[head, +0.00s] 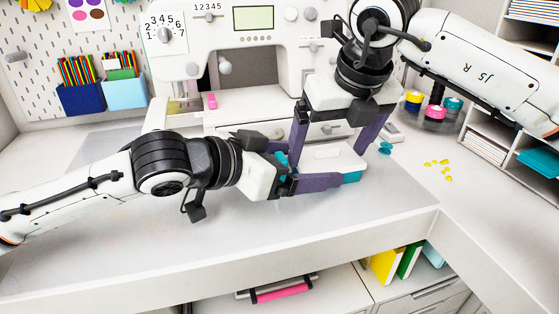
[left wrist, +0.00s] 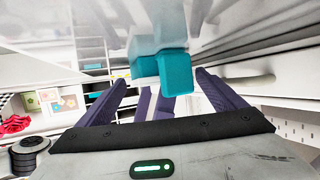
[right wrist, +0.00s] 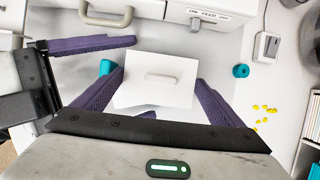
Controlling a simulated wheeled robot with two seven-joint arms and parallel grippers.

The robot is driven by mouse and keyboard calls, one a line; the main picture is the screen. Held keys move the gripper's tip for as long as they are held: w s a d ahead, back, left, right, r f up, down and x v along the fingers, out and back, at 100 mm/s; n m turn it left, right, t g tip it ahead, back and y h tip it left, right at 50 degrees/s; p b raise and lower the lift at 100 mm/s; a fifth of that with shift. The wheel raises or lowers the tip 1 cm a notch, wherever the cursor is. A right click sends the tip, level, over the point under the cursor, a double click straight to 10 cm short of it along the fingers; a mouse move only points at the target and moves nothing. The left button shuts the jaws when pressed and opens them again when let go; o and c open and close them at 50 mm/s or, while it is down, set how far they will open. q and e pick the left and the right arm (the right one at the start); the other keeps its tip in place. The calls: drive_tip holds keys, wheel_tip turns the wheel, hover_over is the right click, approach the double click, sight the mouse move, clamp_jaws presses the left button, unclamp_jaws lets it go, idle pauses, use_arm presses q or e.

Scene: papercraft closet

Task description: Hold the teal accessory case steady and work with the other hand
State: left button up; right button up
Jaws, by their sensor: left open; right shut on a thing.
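The teal accessory case (head: 351,177) stands on the worktop in front of the sewing machine, under a white lid (head: 333,156) with a bar handle. The lid and handle show clearly in the right wrist view (right wrist: 158,82). My right gripper (head: 328,154) comes from above and is shut on the case, one finger on each side. My left gripper (head: 311,168) reaches in from the left; its purple fingers are open around the case's near end. In the left wrist view the teal end (left wrist: 175,72) lies between the fingers. The exact finger contacts are partly hidden.
The white sewing machine (head: 275,70) stands close behind. A teal spool (head: 385,148) and several yellow bits (head: 445,170) lie to the right, near thread spools (head: 435,112) and a shelf unit. The worktop's front edge is near; its front left is clear.

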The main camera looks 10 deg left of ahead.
use_arm(q)
drive_tip(key=v, duration=1.1)
drive_tip(key=shift+s+a+r, duration=0.1)
drive_tip(key=shift+a+r, duration=0.05)
use_arm(e)
drive_tip(key=o, duration=0.8)
drive_tip(key=shift+c, duration=0.2)
